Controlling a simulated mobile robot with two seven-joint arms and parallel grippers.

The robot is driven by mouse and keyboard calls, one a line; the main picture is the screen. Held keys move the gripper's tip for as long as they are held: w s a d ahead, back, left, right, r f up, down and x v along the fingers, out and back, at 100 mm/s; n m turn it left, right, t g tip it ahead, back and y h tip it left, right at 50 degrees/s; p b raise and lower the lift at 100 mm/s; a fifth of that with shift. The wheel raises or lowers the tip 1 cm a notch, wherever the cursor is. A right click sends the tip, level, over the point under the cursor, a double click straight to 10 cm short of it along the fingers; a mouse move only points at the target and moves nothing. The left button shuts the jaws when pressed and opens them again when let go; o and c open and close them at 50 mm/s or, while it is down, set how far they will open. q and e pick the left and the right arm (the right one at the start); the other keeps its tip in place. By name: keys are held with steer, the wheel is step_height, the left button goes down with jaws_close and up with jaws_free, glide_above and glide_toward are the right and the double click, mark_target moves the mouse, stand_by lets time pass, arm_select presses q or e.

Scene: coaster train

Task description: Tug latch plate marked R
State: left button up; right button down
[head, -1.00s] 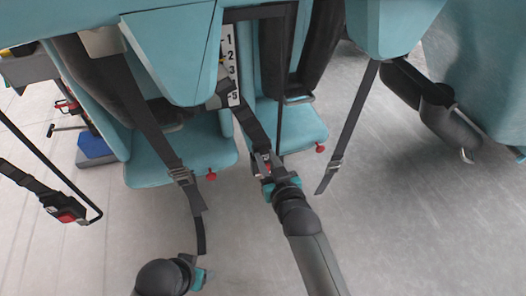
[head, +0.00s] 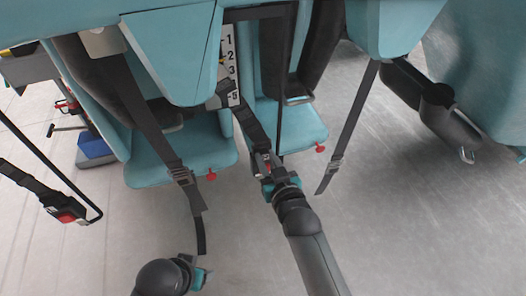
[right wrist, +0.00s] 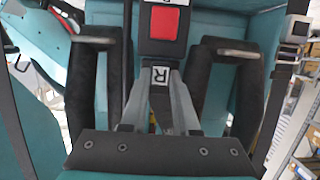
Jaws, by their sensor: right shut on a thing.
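The latch plate marked R (right wrist: 161,76) shows in the right wrist view as a dark piece with a white R label on a black strap. A black buckle (right wrist: 163,45) with a red button and its own R label lies directly above it. The two look end to end; the joint between them is not clear. My right gripper (head: 267,177) is shut on the latch plate, its grey fingers on both sides below the label in the wrist view (right wrist: 157,110).
Teal seats (head: 185,150) with dark padded restraints surround the held strap. Another strap (head: 181,175) hangs left of my right gripper and one (head: 345,130) hangs right. A red-button buckle (head: 68,212) hangs at far left. The grey floor (head: 420,220) at right is clear.

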steer(key=shift+r, duration=0.2)
steer(key=shift+w, duration=0.1)
steer(key=c, duration=0.6)
jaws_free()
